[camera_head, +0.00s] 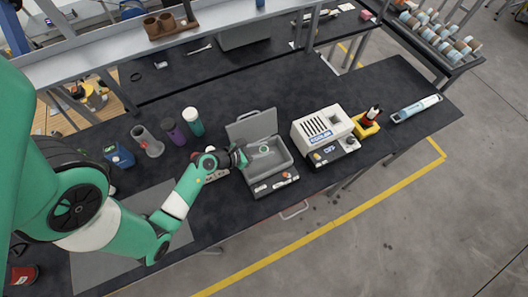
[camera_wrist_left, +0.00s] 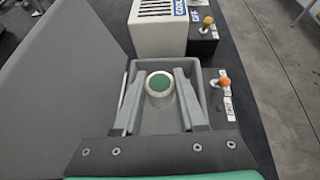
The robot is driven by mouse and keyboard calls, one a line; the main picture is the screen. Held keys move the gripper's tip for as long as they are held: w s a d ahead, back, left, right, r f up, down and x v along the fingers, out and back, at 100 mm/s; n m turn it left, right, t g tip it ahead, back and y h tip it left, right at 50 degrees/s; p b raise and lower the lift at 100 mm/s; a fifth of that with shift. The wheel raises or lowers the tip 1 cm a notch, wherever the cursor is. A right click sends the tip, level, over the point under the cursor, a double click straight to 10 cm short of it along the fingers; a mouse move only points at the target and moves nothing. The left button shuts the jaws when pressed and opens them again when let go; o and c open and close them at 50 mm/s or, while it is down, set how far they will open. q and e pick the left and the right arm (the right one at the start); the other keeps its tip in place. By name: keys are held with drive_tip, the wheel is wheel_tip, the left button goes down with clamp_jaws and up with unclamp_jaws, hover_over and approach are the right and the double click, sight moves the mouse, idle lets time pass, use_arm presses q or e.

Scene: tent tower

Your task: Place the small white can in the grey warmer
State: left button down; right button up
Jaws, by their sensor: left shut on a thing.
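The grey warmer (camera_head: 272,184) stands near the table's front edge with its lid (camera_head: 250,125) raised. In the left wrist view, its open basin (camera_wrist_left: 203,90) lies around my fingers. My left gripper (camera_head: 247,156) reaches over the basin from the left. In the left wrist view, my left gripper (camera_wrist_left: 160,92) is shut on the small white can (camera_wrist_left: 159,98), whose round green top faces the camera. The can is within the outline of the basin; I cannot tell whether it touches the floor. My right gripper is not in view.
The white cooler (camera_head: 320,126) stands close right of the warmer. A yellow holder (camera_head: 366,127) and a pale blue tube (camera_head: 417,108) are farther right. A teal cup (camera_head: 193,121), a purple cup (camera_head: 172,131) and a grey cup (camera_head: 147,141) stand left of the warmer.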

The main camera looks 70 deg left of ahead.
use_arm(q)
drive_tip(key=shift+f+b, duration=1.3)
drive_tip(key=shift+f, duration=1.65)
drive_tip(key=shift+c, duration=2.3)
unclamp_jaws()
drive_tip(key=shift+r, duration=0.1)
drive_tip(key=shift+s+r+p, duration=0.3)
drive_tip(key=shift+r+p, duration=0.25)
drive_tip(key=shift+r, duration=0.2)
drive_tip(key=p+v, duration=0.1)
drive_tip(key=v, duration=1)
drive_tip(key=shift+d, duration=0.15)
